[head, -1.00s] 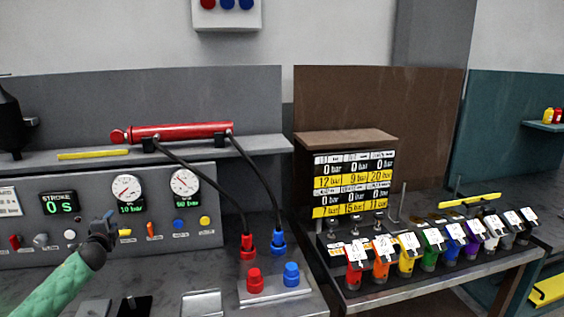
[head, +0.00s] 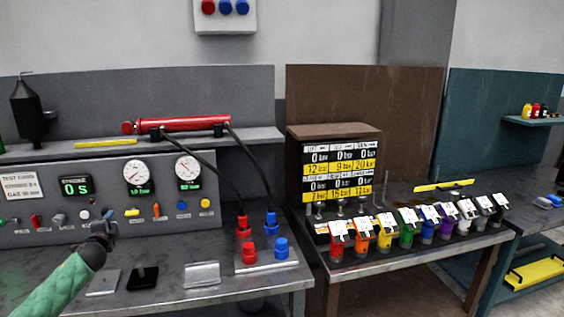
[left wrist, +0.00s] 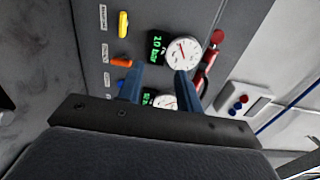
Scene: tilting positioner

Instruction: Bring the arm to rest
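My left arm, in a green sleeve, comes in from the lower left of the head view. Its dark gripper (head: 103,232) is in front of the grey control panel (head: 120,215), below the two round gauges. In the left wrist view the two blue-grey fingers (left wrist: 158,82) stand apart with a gap between them. Nothing is held between them; a gauge (left wrist: 182,53) and a green display (left wrist: 156,46) show beyond. The head view does not show clearly whether the gripper touches the panel. My right gripper is not in view.
A red cylinder (head: 183,124) lies on the shelf, with black hoses running to red and blue couplings (head: 270,223). Metal plates (head: 202,274) lie on the bench front. A rack of coloured valves (head: 408,223) stands to the right.

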